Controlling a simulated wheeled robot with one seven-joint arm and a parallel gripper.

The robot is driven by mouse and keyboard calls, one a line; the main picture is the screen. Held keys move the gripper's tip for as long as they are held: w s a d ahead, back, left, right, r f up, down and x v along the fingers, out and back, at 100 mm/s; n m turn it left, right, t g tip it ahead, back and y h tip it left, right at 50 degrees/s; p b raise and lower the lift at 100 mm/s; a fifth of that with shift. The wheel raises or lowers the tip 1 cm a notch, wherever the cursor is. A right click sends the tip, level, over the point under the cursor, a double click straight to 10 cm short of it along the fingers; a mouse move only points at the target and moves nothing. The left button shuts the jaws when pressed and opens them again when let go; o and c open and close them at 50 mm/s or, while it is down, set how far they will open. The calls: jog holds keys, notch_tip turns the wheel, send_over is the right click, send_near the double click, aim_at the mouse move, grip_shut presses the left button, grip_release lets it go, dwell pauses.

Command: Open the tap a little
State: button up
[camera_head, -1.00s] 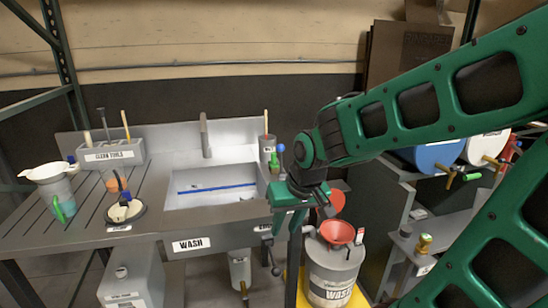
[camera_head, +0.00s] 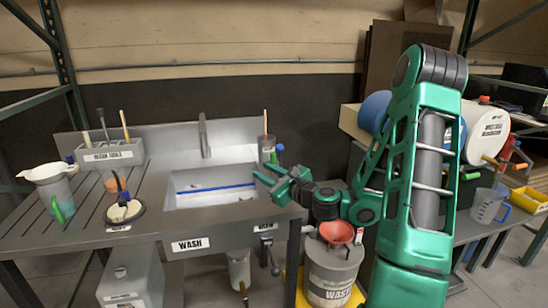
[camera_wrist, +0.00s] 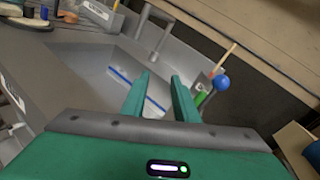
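The sink's grey tap spout (camera_head: 204,138) stands upright behind the basin (camera_head: 182,205); the spout also shows in the wrist view (camera_wrist: 162,38). A lever with a blue ball knob (camera_head: 280,147) stands at the sink's right rear, and the blue knob shows right of my fingers in the wrist view (camera_wrist: 221,82). My gripper (camera_head: 265,177) is over the right side of the sink, in front of the knob. Its two green fingers (camera_wrist: 162,78) are apart with nothing between them, and they do not touch the knob. I cannot tell whether water runs.
A green-marked cup with a wooden stick (camera_head: 267,150) stands close to the knob. A red funnel (camera_head: 337,231) sits on a waste drum (camera_head: 333,272) below my arm. The left counter holds a white-topped jug (camera_head: 50,175) and a tool holder (camera_head: 110,152). Barrels with taps stand at the right.

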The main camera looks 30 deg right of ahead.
aim_at(280, 159)
jog(key=d+m+t+h, duration=0.1)
jog(key=d+m+h, duration=0.3)
jog(key=d+m, duration=0.4)
jog(key=w+d, duration=0.1)
jog(key=w, duration=0.8)
jog(key=shift+w+d+n, duration=0.3)
jog(key=shift+w+d, duration=0.05)
jog(key=shift+w, duration=0.05)
grip_shut()
dwell(0.8)
